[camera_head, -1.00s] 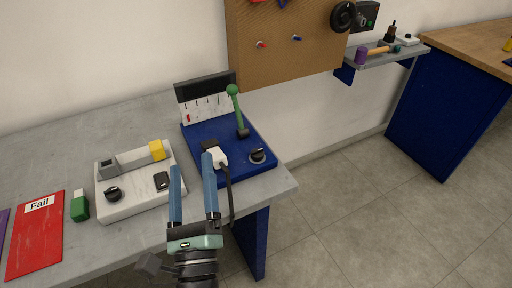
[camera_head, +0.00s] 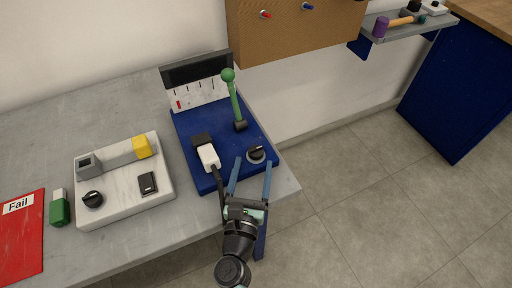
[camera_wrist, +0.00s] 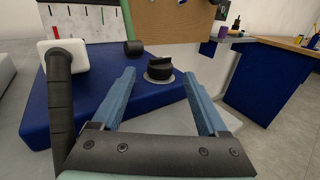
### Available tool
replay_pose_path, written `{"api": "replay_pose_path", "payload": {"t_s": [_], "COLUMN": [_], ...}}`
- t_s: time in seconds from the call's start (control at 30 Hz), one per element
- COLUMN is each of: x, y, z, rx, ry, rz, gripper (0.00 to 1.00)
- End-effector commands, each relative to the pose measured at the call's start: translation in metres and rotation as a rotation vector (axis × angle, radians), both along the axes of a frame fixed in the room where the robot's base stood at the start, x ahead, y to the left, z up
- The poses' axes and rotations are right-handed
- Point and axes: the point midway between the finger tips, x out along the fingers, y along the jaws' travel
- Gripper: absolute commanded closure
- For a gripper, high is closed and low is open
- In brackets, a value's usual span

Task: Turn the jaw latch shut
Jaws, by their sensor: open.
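A black rotary knob (camera_head: 256,154) on a pale round base sits at the front right of the blue board (camera_head: 186,148). It looks like the latch, though no label shows. In the wrist view the knob (camera_wrist: 159,67) stands upright between and just beyond my fingertips. My gripper (camera_head: 252,162) is open and empty, its two blue fingers pointing at the knob from the table's front edge. I cannot tell whether a finger touches it. A second black knob (camera_head: 93,199) is on the white fixture (camera_head: 122,204) at left.
On the blue board, a green-handled lever (camera_head: 234,97) stands behind the knob, and a white plug (camera_head: 208,157) with a black cable is to its left. Open floor is at right.

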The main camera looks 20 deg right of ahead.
Motion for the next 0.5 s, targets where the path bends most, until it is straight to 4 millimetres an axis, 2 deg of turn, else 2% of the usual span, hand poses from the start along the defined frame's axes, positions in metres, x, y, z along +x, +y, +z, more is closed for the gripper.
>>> {"api": "replay_pose_path", "payload": {"t_s": [0.03, 0.2, 0.5], "x": [0.009, 0.031, 0.044], "y": [-0.006, -0.019, -0.028], "z": [0.001, 0.001, 0.000], "rx": [-0.001, -0.001, -0.001], "ry": [-0.002, -0.002, -0.001], "rz": [-0.002, -0.002, -0.001], "gripper": [0.23, 0.23, 0.23]}}
